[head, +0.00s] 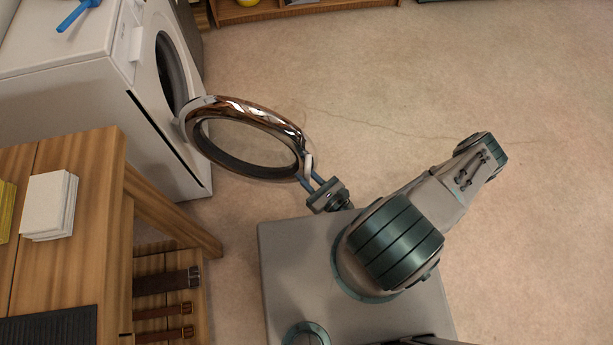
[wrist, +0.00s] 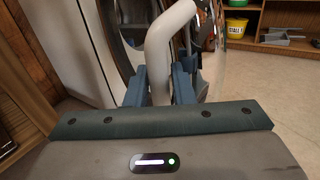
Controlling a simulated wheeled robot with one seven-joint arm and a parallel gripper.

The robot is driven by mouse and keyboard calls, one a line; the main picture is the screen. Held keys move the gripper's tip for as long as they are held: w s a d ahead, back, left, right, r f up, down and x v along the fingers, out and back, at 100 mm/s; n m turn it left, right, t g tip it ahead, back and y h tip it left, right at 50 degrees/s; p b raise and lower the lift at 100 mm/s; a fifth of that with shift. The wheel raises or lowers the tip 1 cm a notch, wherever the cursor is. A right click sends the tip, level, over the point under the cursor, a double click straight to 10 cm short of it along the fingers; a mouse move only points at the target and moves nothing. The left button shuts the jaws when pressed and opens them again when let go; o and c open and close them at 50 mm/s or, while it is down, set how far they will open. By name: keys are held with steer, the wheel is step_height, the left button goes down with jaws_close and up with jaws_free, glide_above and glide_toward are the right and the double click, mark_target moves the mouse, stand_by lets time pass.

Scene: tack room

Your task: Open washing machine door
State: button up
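The white washing machine (head: 65,85) stands at the upper left in the head view. Its round chrome-rimmed door (head: 250,113) is swung wide out from the dark drum opening (head: 168,72) and hangs over the floor. My gripper (head: 317,182) is at the door's free edge, by the light handle (head: 308,167). In the wrist view the pale curved handle (wrist: 161,60) passes between the blue fingers of my gripper (wrist: 160,86), which close against it on both sides. The fingers' exact contact points are partly hidden.
A wooden table (head: 85,190) with a white stack (head: 48,204) on it stands left, in front of the machine. Belts (head: 165,283) lie on a lower shelf. A blue object (head: 78,14) is on the machine. Carpet (head: 400,85) to the right is clear.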

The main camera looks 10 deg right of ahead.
steer(key=shift+o, duration=0.9)
steer(key=shift+d, duration=0.1)
steer(key=v, duration=1.3)
steer(key=shift+s+d+p, duration=0.15)
steer(key=shift+s+p, duration=0.15)
steer(key=shift+s, duration=0.1)
